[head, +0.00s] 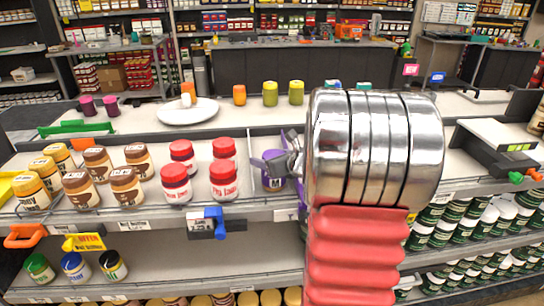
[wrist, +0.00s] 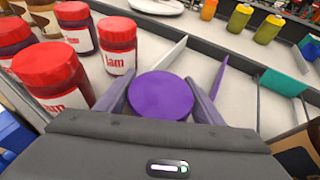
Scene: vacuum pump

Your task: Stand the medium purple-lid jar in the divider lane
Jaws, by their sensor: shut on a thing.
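The purple-lid jar shows in the head view (head: 273,183), near the front of the upper shelf (head: 140,212), right of the red-lid jars. Its lid faces up in the wrist view (wrist: 162,96). My gripper (head: 274,165) is shut on it; its two fingers flank the lid in the wrist view (wrist: 161,92). The jar looks upright; I cannot tell if its base touches the shelf. Just beyond it, a white divider (wrist: 171,58) and a purple divider (wrist: 216,84) stand with a lane between them. My arm hides the shelf to the right in the head view.
Red-lid jam jars (head: 222,178) stand close on the left, with brown-lid (head: 125,184) and yellow-lid jars (head: 31,190) farther left. A white plate (head: 188,111) and several bottles (head: 270,93) are behind, on the back counter.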

